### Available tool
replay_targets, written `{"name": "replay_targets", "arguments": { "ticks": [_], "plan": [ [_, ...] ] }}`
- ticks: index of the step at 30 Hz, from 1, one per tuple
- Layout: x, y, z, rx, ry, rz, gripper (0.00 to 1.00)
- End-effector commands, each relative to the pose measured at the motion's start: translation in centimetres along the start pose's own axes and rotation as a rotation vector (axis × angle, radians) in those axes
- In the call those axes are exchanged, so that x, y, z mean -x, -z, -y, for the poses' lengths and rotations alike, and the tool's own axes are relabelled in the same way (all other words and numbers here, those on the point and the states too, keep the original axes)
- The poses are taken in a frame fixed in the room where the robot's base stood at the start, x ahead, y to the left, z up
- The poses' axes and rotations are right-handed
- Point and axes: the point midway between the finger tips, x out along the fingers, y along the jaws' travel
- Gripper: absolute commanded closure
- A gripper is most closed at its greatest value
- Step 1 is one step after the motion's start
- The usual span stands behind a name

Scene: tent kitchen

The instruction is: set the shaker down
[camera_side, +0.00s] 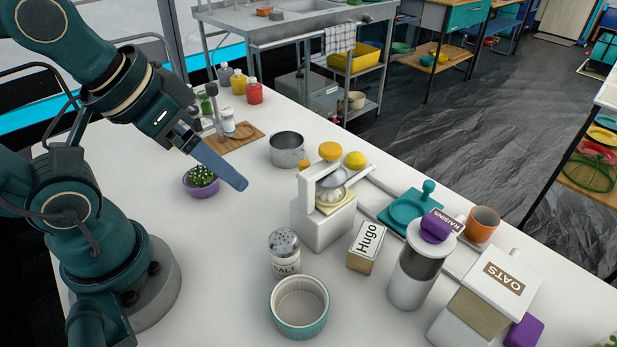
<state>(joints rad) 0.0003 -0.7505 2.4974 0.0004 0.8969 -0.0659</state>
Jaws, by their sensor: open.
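The shaker (284,253), labelled SALT with a grey perforated top, stands upright on the white table. It is just behind a ramekin with a teal outside (300,306). My gripper (238,184) is in the air above the table, up and to the left of the shaker and apart from it. It is open and I see nothing held in it. One finger shows clearly; the other is mostly hidden behind it.
A white juicer (322,222) and a box labelled Hugo (365,247) stand right of the shaker. A metal pot (287,149) is behind. A purple bowl with a plant (201,181) sits left. A canister (415,268) and OATS box (483,303) stand right.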

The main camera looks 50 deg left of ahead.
Motion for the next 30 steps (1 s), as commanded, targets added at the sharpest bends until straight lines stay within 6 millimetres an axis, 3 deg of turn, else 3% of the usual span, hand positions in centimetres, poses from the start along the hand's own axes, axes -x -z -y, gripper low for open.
{"name": "replay_targets", "arguments": {
  "ticks": [8, 16, 24, 30],
  "plan": [
    [-0.8, 2.4, -1.2, 0.253, -0.016, 0.051, 0.11],
    [-4.2, 3.0, -4.1, 0.394, 0.006, 0.224, 0.11],
    [-8.6, 0.9, -7.2, 0.395, 0.077, 0.401, 0.11],
    [-10.0, -1.0, -8.0, 0.334, 0.11, 0.477, 0.11]
  ]
}}
